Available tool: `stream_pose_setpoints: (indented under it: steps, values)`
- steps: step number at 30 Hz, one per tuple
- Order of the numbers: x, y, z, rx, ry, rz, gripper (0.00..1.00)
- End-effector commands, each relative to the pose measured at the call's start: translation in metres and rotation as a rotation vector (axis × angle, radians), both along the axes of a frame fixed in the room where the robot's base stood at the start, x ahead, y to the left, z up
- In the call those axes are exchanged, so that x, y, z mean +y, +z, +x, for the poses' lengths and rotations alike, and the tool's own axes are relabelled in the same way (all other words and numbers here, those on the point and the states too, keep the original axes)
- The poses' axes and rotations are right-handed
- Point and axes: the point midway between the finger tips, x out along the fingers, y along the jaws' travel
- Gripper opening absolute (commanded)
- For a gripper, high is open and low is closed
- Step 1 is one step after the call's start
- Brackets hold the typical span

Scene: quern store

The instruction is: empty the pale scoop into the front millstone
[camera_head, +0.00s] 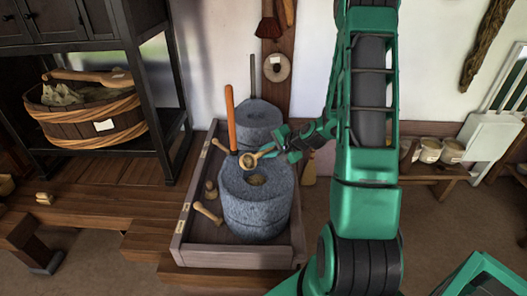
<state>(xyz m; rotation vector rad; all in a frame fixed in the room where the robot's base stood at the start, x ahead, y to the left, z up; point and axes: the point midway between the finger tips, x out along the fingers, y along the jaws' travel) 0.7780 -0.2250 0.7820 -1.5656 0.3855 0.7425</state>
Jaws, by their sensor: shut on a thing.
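The front millstone (256,206) is a grey speckled stone drum with a hole in its top, standing in a wooden tray (178,250). A second grey millstone (258,122) stands behind it. My gripper (281,146) comes in from the right, above the back right of the front millstone. It is shut on the pale scoop (248,160), whose bowl hangs over the top of the front millstone, behind the hole. The bowl looks brownish inside; whether it holds grain is too small to tell. An orange-handled rod (230,115) stands upright at the front millstone's left back.
Small wooden tools (208,213) lie in the tray left of the front millstone. A black cabinet with a banded wooden tub (88,122) stands at left. Pale cups (430,150) stand on a low bench at right.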

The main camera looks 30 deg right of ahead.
Motion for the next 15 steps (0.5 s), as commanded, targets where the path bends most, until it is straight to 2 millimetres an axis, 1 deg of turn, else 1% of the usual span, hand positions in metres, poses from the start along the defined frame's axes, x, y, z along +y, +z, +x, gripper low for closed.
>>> stream_pose_setpoints:
  steps: [1,15]
  values:
    - [-0.0025,-0.0039,-0.0034,-0.027,-0.01,0.014,0.0]
    - [-0.004,-0.0082,-0.011,-0.28,-0.009,0.071,0.0]
